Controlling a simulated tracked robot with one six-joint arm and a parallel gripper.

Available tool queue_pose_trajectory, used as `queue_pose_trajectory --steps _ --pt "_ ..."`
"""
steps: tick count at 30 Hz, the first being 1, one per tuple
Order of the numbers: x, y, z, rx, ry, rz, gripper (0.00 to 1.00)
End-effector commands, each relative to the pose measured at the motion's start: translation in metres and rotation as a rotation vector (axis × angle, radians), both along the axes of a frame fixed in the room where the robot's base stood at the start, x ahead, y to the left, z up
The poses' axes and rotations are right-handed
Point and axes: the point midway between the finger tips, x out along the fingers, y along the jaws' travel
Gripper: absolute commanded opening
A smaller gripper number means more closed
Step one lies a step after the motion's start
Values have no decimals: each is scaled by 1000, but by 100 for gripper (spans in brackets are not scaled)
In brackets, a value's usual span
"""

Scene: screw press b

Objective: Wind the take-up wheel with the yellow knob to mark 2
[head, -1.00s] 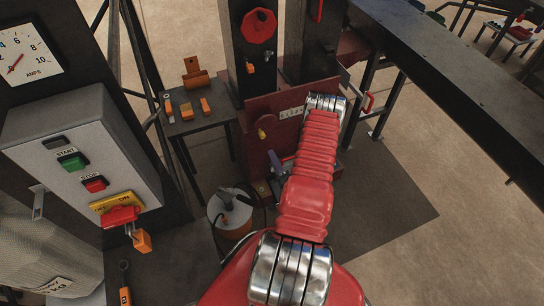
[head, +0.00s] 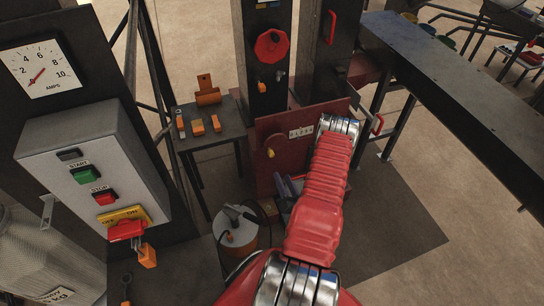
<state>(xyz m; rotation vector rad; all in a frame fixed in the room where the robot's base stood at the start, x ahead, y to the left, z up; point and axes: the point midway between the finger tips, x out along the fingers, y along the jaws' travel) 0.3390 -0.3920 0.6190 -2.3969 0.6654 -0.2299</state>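A dark red panel (head: 273,128) stands low behind my arm, with a white strip of numbers (head: 301,132) on it. The figures are too small to read surely. A small yellow knob (head: 270,152) sits on the panel's left part; the wheel it belongs to cannot be made out, and no pointer shows clearly. Blue-grey finger-like parts, apparently my gripper (head: 288,186), show just below and right of the knob, apart from it in the picture. My red arm hides the rest, so its opening and any contact are hidden.
A red handwheel (head: 271,47) is on the column above. A small table (head: 220,133) with orange items stands left of the panel. A grey START/STOP box (head: 90,165) is at left, a round can (head: 237,238) on the floor. A long dark beam (head: 440,75) runs right.

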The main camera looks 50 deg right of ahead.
Motion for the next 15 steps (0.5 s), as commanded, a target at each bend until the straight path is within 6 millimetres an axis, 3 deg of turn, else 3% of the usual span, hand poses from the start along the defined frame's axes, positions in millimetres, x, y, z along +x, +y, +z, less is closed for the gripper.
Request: queue_pose_trajectory --steps 15 --pt "0 2 1 -612 365 5 39"
